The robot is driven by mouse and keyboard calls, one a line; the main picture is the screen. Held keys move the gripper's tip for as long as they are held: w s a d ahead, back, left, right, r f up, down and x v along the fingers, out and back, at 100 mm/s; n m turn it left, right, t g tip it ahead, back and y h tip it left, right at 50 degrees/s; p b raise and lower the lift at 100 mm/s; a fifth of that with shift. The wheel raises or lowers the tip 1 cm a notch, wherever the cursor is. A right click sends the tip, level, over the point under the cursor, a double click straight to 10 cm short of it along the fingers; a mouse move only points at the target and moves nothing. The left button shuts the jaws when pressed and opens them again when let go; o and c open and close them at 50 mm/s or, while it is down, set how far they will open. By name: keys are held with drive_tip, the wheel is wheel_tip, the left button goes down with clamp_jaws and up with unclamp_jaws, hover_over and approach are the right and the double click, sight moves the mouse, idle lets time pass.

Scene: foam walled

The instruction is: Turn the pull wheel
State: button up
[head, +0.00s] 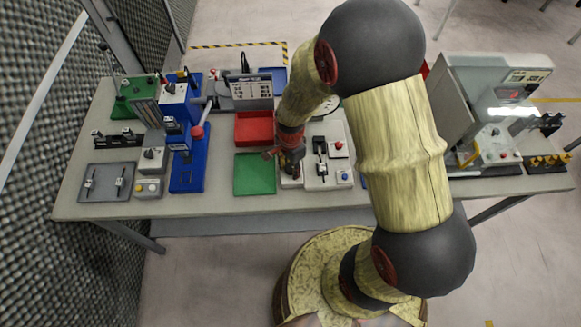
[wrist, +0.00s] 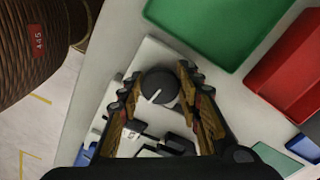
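A dark round knob with a white pointer line (wrist: 160,87) sits on a pale plate (wrist: 150,56) in the wrist view. It is the wheel-like thing nearest my gripper; I cannot tell for sure that it is the pull wheel. My gripper (wrist: 160,76) is open and empty, pointing down, with one finger on each side of the knob. Small gaps seem to show, and contact is unclear. In the head view my gripper (head: 290,172) is low over the bench, right of the green tray, and hides the knob.
A green tray (head: 255,174) and a red tray (head: 253,128) lie left of my gripper. A switch panel (head: 318,172) is close on its right. A blue press (head: 187,172) with a red-tipped lever (head: 197,132) stands further left. A grey machine (head: 497,85) stands at right.

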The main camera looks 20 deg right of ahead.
sight(291, 169)
drive_tip(key=o, duration=0.5)
drive_tip(key=shift+r, duration=0.15)
wheel_tip(291, 169, up, 12)
idle(0.5)
idle(0.4)
drive_tip(key=s+d+r+n+t+b, duration=0.1)
drive_tip(key=s+r+n+t+b, duration=0.4)
drive_tip(key=s+r+n, duration=0.8)
wheel_tip(291, 169, up, 3)
drive_tip(key=n+b, duration=0.1)
drive_tip(key=b, duration=0.2)
drive_tip(key=shift+s+f+n+t, duration=0.2)
drive_tip(key=shift+s+n+t, duration=0.1)
drive_tip(key=shift+n, duration=0.1)
